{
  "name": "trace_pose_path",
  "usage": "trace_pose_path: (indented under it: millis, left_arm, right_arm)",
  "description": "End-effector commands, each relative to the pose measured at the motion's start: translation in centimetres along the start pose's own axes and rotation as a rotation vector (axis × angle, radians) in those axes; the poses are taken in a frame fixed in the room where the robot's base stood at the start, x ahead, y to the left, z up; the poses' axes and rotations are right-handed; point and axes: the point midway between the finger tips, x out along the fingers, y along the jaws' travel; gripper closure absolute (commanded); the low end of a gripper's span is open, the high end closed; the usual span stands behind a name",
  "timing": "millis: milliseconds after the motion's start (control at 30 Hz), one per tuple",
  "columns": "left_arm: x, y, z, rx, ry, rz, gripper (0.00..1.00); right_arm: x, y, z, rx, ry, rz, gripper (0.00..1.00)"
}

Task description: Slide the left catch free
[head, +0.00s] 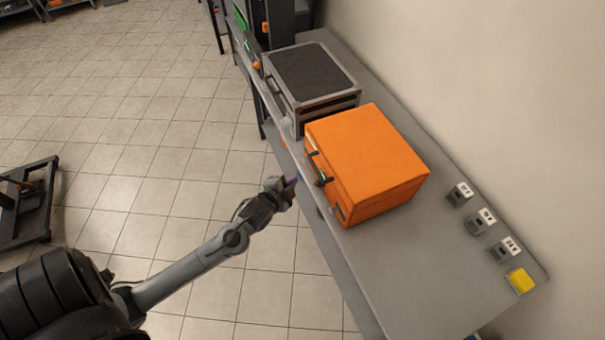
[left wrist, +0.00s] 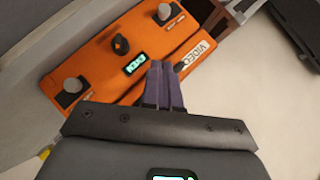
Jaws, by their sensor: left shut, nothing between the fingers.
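An orange case (head: 365,155) sits closed on the grey bench. Its front carries dark fittings (head: 318,168). The left wrist view shows an orange panel (left wrist: 95,60) with a grey knob on a dark plate (left wrist: 72,88) at left, a similar knob (left wrist: 167,13) at top, an orange knob (left wrist: 120,45), a small lit display (left wrist: 135,64) and a VIDEO label (left wrist: 197,55). Which fitting is the left catch I cannot tell. My left gripper (head: 293,181) is shut and empty in front of the case; its purple fingers (left wrist: 163,80) overlap the panel's lower edge in the wrist view. Contact is unclear.
A grey-framed unit with a dark top (head: 312,75) stands behind the case. Several small grey blocks with white labels (head: 482,217) and a yellow block (head: 521,281) line the bench's wall side. The near bench (head: 400,265) is clear. A dark wheeled frame (head: 30,200) stands on the floor.

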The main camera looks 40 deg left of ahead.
Motion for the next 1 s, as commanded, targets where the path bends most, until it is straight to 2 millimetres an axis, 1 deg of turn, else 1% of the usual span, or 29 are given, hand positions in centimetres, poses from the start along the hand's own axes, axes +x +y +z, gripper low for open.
trace_pose_path:
  millis: [33, 200, 633, 767, 867, 1000]
  left_arm:
    - [0.6, 0.4, 0.3, 0.001, 0.004, -0.007, 1.0]
    - [1.2, 0.3, 0.1, 0.001, 0.012, -0.019, 1.0]
    - [1.2, 0.2, 0.0, -0.001, 0.014, -0.02, 1.0]
    - [1.6, 0.2, 0.0, -0.001, 0.013, -0.02, 1.0]
    - [2.3, 0.2, 0.0, -0.001, 0.013, -0.021, 1.0]
    - [4.1, 0.1, 0.0, -0.002, 0.013, -0.021, 1.0]
  right_arm:
    - [1.1, 0.0, 0.3, 0.0, 0.0, 0.0, 0.57]
    - [1.8, -0.1, 0.6, 0.0, 0.001, 0.0, 0.57]
    - [1.8, 0.1, 0.6, -0.008, 0.001, 0.006, 0.57]
    - [1.8, 0.2, 0.6, -0.009, 0.001, 0.007, 0.57]
    - [1.9, 0.2, 0.7, -0.009, 0.001, 0.007, 0.57]
    - [2.1, 0.1, 0.7, -0.009, 0.001, 0.007, 0.57]
